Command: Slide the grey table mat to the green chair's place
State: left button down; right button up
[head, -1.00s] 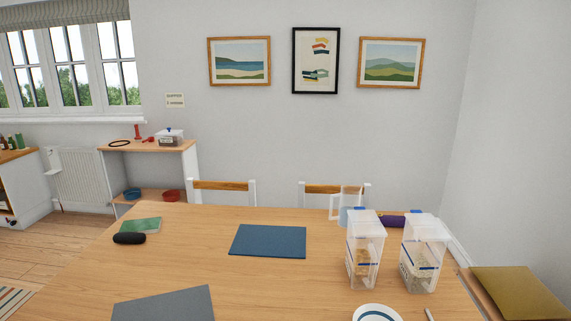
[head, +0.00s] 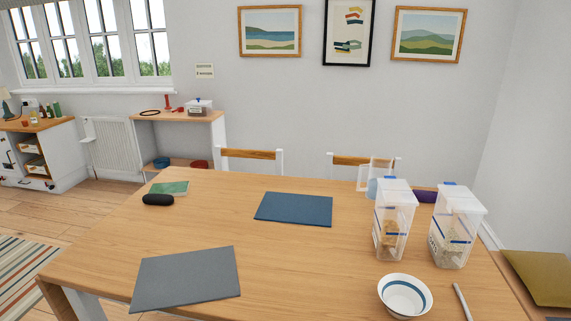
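The grey table mat (head: 186,279) lies flat on the wooden table (head: 285,260), at the near left, close to the table's front left corner. A blue mat (head: 293,209) lies farther back near the middle of the table. Two white chairs with wooden top rails, a left one (head: 250,154) and a right one (head: 362,160), stand behind the far edge. Neither of my grippers is in view.
Two clear containers, (head: 394,222) and (head: 456,228), stand at the table's right, with a striped bowl (head: 404,296) in front. A black case (head: 158,200) and a green book (head: 170,187) lie at the far left. The table's middle is clear.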

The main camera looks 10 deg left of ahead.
aim_at(188, 278)
jog(key=j+u, duration=0.3)
jog(key=j, duration=0.35)
jog(key=j+u, duration=0.25)
jog(key=j, duration=0.4)
